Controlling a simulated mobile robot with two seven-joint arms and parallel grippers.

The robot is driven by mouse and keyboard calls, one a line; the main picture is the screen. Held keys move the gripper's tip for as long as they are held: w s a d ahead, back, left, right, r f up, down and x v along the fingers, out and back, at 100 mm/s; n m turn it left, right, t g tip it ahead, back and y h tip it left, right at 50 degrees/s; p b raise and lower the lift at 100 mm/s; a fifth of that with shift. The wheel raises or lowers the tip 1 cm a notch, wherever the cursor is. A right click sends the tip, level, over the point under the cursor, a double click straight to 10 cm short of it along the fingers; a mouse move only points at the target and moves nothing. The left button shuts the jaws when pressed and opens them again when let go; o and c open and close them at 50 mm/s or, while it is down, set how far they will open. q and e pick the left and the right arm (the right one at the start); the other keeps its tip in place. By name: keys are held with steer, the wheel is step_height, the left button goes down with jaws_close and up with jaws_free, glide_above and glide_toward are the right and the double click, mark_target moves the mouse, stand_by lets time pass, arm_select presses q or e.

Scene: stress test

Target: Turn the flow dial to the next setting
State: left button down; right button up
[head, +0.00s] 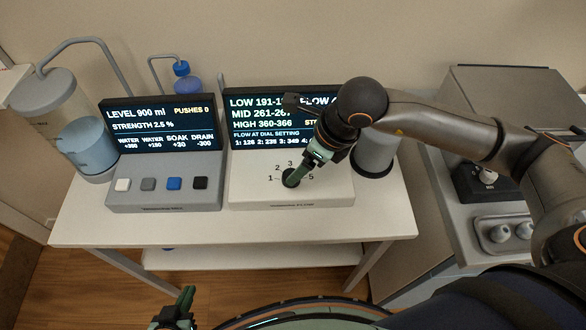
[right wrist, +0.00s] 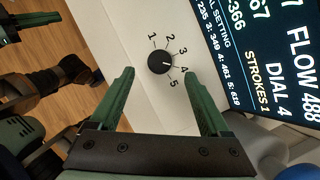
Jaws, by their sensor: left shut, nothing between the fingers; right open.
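The black flow dial (right wrist: 161,61) sits on the white panel among printed numbers 1 to 5. Its white mark points toward 4. In the head view the dial (head: 290,178) is partly covered by my right gripper (head: 303,171). In the right wrist view my right gripper (right wrist: 160,73) is open, with the dial just beyond the gap between its fingertips. I cannot tell whether a finger touches it. The screen (right wrist: 262,62) above it reads DIAL 4, FLOW 488 and STROKES 1. My left gripper (head: 182,300) is shut and empty, low in front of the table.
Left of the dial unit stands a second console (head: 164,185) with several buttons and a screen reading LEVEL 900 ml. A clear tank (head: 85,140) stands at far left, a grey cylinder (head: 375,155) at right. The white table's front strip (head: 230,228) is bare.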

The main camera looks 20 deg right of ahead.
steer(key=shift+x, duration=2.75)
jaws_close()
